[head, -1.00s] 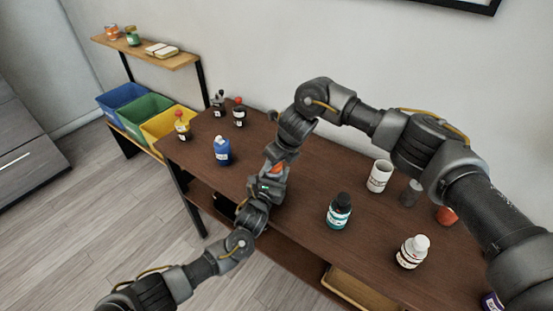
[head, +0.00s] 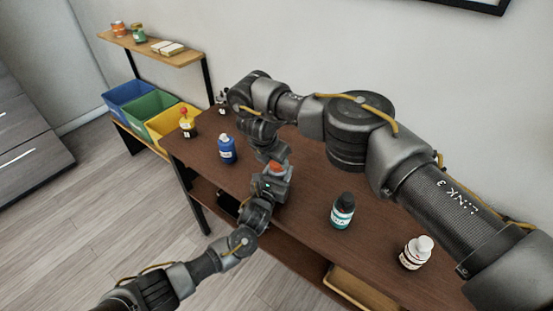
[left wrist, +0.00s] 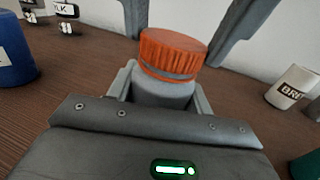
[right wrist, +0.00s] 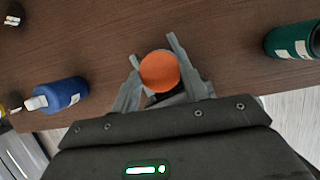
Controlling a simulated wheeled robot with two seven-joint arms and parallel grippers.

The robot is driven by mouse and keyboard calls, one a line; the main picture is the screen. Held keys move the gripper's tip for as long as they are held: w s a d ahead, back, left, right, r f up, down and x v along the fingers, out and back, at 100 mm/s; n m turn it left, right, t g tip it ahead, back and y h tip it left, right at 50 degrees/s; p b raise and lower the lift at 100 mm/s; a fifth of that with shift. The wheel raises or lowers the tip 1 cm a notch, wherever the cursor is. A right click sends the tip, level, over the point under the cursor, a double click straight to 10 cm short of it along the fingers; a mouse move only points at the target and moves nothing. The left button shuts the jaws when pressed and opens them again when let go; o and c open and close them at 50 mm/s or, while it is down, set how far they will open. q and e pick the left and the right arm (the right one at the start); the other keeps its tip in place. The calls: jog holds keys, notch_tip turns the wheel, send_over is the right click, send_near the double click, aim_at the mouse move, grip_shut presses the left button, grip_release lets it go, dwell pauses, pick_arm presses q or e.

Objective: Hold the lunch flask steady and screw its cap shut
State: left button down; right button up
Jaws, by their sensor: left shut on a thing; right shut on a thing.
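The lunch flask (left wrist: 165,91) has a grey body and stands upright between my left gripper's fingers. Its ribbed orange cap (left wrist: 172,52) sits on top, with a thin grey band just under it. In the head view the cap (head: 277,169) shows small above the table's front edge. My left gripper (head: 270,186) is shut on the flask body from the front. My right gripper (right wrist: 160,78) comes from above, one finger on each side of the cap (right wrist: 160,70), and is shut on it. The flask body is hidden in the right wrist view; the thread cannot be seen.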

jog(key=o, duration=1)
jog(key=shift+c, duration=0.2)
jog(key=shift+r, duration=0.1)
jog(key=shift+r, duration=2.15)
jog(key=shift+c, duration=0.4)
